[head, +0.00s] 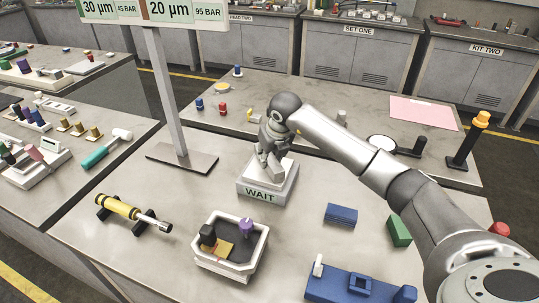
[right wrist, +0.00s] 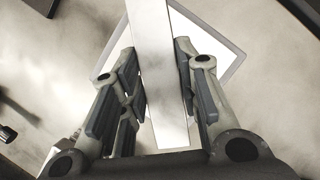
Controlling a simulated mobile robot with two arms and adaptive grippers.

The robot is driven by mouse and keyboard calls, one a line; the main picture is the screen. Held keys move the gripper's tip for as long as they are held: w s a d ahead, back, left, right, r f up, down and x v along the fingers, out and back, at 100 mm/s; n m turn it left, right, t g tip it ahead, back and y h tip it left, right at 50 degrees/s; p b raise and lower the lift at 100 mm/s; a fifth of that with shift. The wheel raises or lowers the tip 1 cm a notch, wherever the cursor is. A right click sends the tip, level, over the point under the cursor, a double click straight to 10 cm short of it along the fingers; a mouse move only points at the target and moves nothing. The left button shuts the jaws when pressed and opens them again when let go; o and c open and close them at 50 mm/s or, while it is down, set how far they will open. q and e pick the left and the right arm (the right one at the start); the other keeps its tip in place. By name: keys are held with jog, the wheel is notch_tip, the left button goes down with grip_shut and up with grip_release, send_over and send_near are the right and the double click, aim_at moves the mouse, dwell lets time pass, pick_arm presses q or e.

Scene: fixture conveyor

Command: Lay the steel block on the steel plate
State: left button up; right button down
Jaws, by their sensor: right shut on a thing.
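My right gripper (head: 270,161) is above the white stand marked WAIT (head: 262,194), fingers pointing down. In the right wrist view my right gripper (right wrist: 163,85) is shut on a long pale bar, the steel block (right wrist: 158,45), which runs between the two finger pads. Behind the block lies a pale square top with a grey border (right wrist: 232,62), apparently the stand's top; whether it is the steel plate I cannot tell. Whether the block touches it is also unclear. In the head view the gripper mostly hides the block. My left gripper is not in view.
A sign post on a dark base (head: 183,158) stands left of the stand. A tray with small parts (head: 228,262), a yellow tool (head: 128,210), a blue block (head: 341,214), a blue fixture (head: 358,287) and a green block (head: 398,231) lie around. Bare tabletop lies between them.

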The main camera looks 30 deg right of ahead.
jog(key=shift+f, duration=0.25)
jog(key=c, duration=1)
grip_release()
jog(key=v, duration=1.2)
